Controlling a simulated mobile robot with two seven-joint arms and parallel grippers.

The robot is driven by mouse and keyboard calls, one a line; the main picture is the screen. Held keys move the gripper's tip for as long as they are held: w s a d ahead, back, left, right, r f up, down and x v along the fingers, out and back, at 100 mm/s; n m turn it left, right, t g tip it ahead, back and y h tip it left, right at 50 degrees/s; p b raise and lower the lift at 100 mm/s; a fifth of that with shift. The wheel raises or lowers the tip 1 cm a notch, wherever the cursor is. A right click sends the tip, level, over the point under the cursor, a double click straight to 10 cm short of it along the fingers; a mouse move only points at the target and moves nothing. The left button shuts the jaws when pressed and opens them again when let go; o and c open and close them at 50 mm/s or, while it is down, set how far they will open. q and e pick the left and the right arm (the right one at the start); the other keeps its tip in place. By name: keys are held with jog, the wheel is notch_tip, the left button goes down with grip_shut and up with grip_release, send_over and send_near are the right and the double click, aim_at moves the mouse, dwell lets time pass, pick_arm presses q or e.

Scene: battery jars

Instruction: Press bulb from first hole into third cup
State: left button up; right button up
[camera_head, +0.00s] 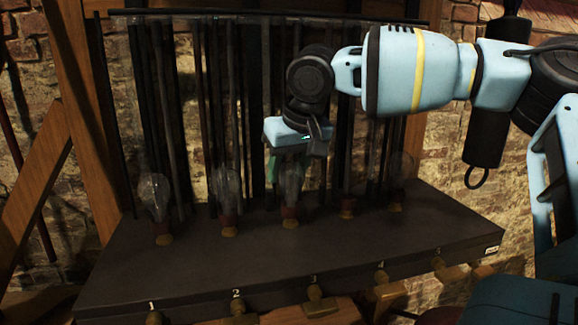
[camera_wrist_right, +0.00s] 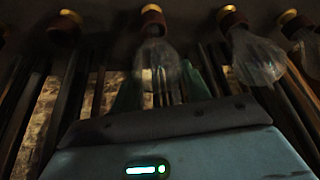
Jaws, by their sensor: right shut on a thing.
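My right gripper (camera_head: 285,168) comes down over the third cup (camera_head: 290,213) from the left in the head view. It is shut on a clear glass bulb (camera_head: 294,184), which points down with its lower end at the third cup. In the right wrist view the bulb (camera_wrist_right: 158,62) shows between the green fingers, its end meeting the reddish cup (camera_wrist_right: 152,19). I cannot tell how deep it sits. Clear bulbs also stand at the first cup (camera_head: 162,231) and the second cup (camera_head: 229,222). My left gripper is not in view.
The dark bench (camera_head: 200,270) has numbers along its front edge and brass-coloured fittings below. The fourth cup (camera_head: 347,208) appears empty; the fifth (camera_head: 396,199) seems to have a bulb. Dark upright rods (camera_head: 155,110) stand close behind the cups. The bench front is mostly clear.

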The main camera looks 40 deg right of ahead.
jog(key=o, duration=1.2)
jog(key=shift+c, duration=0.2)
jog(key=shift+v, duration=3.95)
jog(key=shift+f, duration=0.1)
